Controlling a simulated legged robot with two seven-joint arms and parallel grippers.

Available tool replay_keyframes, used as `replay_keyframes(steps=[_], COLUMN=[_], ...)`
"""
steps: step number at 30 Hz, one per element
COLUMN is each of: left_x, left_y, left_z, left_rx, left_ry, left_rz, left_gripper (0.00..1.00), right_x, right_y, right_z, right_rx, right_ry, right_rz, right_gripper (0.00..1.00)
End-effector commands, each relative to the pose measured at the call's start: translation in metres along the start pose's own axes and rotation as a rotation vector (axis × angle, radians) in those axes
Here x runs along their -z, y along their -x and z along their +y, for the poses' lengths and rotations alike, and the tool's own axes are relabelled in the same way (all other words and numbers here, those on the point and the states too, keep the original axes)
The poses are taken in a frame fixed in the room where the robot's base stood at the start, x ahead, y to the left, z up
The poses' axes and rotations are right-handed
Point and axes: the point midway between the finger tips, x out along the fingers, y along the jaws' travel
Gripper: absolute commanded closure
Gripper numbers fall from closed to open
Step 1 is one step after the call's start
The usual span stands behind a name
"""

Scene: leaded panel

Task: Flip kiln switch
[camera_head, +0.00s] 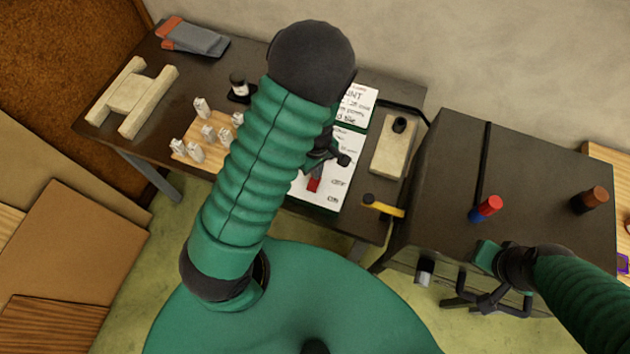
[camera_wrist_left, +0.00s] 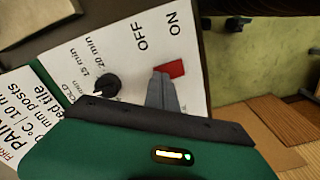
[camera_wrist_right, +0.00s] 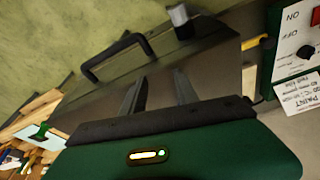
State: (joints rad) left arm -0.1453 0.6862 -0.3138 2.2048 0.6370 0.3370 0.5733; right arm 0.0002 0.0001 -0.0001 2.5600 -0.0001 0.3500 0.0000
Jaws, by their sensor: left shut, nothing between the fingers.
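The kiln switch is a red lever (camera_wrist_left: 172,69) on a white control panel (camera_wrist_left: 124,52) marked ON and OFF. In the left wrist view, the visible red part lies beside the ON label. My left gripper (camera_wrist_left: 162,84) is shut and empty, its fingertips right at the red lever; I cannot tell whether they touch. In the head view the red lever (camera_head: 313,185) shows below my left gripper, and my left arm covers part of the panel. My right gripper (camera_wrist_right: 156,78) is open and empty, near the kiln (camera_head: 450,150) front.
A black knob (camera_wrist_left: 106,84) sits on the panel beside the switch. A black handle (camera_wrist_right: 115,55) is on the kiln. A yellow-handled tool (camera_head: 383,206) lies at the table edge. Small white posts (camera_head: 208,132) stand on a board.

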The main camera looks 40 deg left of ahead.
Motion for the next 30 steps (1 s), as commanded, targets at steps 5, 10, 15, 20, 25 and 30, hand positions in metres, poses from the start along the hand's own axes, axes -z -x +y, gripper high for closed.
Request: replay_keyframes(steps=[5,10,15,20,25,30], left_x=[-0.0013,-0.0018,-0.0018,-0.0013,-0.0011,-0.0012], left_y=[0.0004,0.0004,0.0001,-0.0021,-0.0048,-0.0073], left_z=[0.0002,0.0005,0.0006,0.0003,0.0002,0.0003], left_rx=[0.0,0.0,0.0,0.0,0.0,0.001], left_ry=[0.0,-0.001,-0.001,0.0,0.0,0.0], left_rz=[0.001,0.002,0.001,0.001,0.001,0.001], left_gripper=[1.0,1.0,1.0,1.0,1.0,1.0], right_x=[0.0,0.0,0.0,-0.0004,-0.0009,-0.0014], right_y=[0.0,0.0,-0.0002,-0.0019,-0.004,-0.006], right_z=[-0.0001,-0.0001,-0.0001,0.0,-0.0001,-0.0001], right_rx=[0.0,0.0,0.0,0.0,0.0,0.0], right_ry=[0.0,0.0,0.0,0.0,0.0,0.0], right_rz=[0.0,0.0,0.0,0.0,0.0,0.0], right_gripper=[0.64,0.64,0.64,0.64,0.64,0.64])
